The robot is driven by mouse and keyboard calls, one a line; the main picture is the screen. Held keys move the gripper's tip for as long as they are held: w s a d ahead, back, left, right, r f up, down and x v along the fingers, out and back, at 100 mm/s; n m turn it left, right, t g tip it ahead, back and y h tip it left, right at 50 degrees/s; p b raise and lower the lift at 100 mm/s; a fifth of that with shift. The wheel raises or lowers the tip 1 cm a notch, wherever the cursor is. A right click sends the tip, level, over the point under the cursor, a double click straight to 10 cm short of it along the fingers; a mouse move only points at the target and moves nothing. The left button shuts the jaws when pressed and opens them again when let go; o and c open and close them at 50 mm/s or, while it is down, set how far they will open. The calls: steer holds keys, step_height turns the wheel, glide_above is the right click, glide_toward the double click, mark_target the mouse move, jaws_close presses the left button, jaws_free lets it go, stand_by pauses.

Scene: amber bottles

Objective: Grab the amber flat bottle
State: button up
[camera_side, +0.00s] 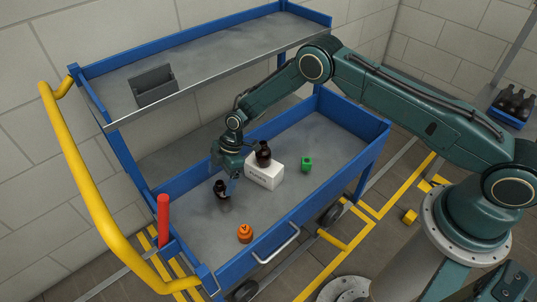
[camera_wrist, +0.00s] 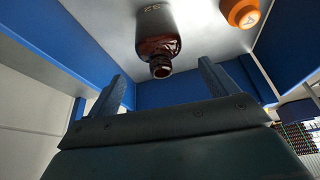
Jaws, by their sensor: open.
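A dark amber bottle (camera_side: 222,191) stands on the cart's lower tray, below my gripper (camera_side: 224,176). A second dark bottle (camera_side: 264,155) stands on a white box just to the right. The side view is too small to tell which is flat. My gripper (camera_wrist: 160,72) is open there. Its fingers are spread to the left and right of the bottle's neck line, with nothing between them and a gap to the bottle.
The white box (camera_side: 264,175) stands beside my gripper. Blue tray walls (camera_side: 345,125) and an upper shelf (camera_side: 215,55) bound the space.

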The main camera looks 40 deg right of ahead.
mark_target(220, 182)
steer(key=shift+x, duration=2.5)
steer(key=shift+s+d, duration=0.1)
steer(key=c, duration=1.4)
steer(key=shift+c, duration=0.2)
steer(key=shift+r, duration=0.15)
step_height(220, 182, up, 20)
